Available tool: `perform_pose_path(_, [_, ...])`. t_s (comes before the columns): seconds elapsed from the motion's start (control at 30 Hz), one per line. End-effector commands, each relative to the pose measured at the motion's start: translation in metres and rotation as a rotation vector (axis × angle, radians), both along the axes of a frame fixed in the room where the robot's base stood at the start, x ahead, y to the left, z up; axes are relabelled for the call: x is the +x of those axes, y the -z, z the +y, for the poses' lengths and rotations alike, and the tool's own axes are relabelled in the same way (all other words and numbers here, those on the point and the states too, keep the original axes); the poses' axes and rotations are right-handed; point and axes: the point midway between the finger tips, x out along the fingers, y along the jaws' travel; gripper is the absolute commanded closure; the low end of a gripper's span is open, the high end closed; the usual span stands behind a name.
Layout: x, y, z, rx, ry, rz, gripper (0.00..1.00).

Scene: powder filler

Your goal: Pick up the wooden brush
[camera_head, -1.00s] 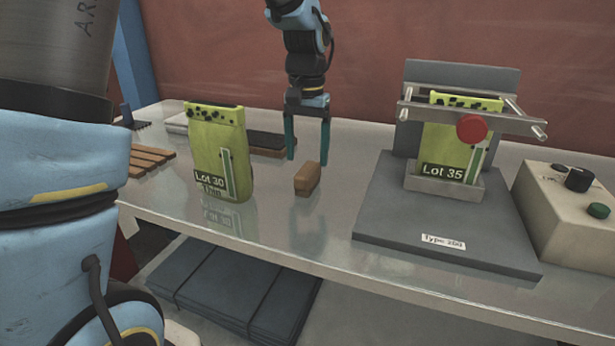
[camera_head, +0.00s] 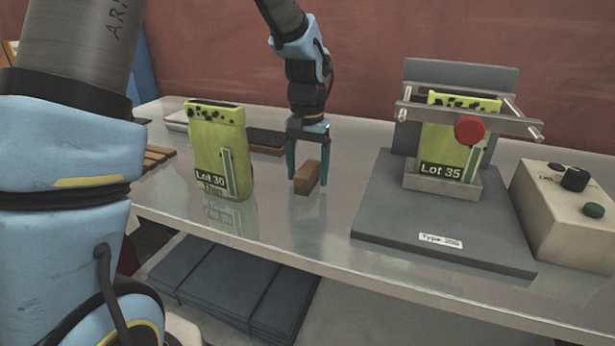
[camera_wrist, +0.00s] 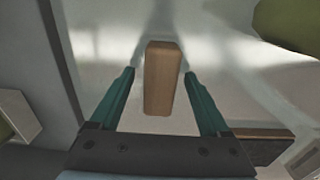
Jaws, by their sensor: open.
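The wooden brush (camera_head: 307,177) is a small brown block on the metal table, right of the green Lot 30 bag. My gripper (camera_head: 307,182) is open, pointing down, with its teal fingers at either side of the brush. In the wrist view the brush (camera_wrist: 162,78) lies lengthwise between and beyond the fingertips of my gripper (camera_wrist: 160,75), with a gap on each side. I see no contact. Only its plain wooden top and sides show; bristles cannot be made out.
A green Lot 30 bag (camera_head: 214,150) stands close to the left. A dark-topped wooden block (camera_head: 266,150) lies behind it. A grey fixture (camera_head: 440,236) holding a Lot 35 bag (camera_head: 436,150) stands right, beside a control box (camera_head: 560,215). The table front (camera_head: 300,235) is clear.

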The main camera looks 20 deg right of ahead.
Motion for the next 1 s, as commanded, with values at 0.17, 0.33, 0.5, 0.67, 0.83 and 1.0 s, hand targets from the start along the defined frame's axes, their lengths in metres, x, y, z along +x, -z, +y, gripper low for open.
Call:
perform_pose_path(0.17, [-0.0001, 0.0023, 0.0001, 0.001, 0.0, 0.001, 0.2])
perform_pose_path(0.33, [-0.0001, 0.0024, 0.0001, 0.0, 0.0, 0.0, 0.2])
perform_pose_path(0.5, [-0.0001, 0.0023, 0.0001, 0.0, 0.0, 0.0, 0.3])
perform_pose_path(0.67, [-0.0001, 0.0023, 0.0001, 0.0, 0.0, 0.0, 0.48])
perform_pose_path(0.83, [0.0, 0.0022, 0.0001, 0.0, 0.0, 0.0, 0.67])
perform_pose_path(1.0, [0.0, 0.0022, 0.0001, 0.0, 0.0, 0.0, 0.86])
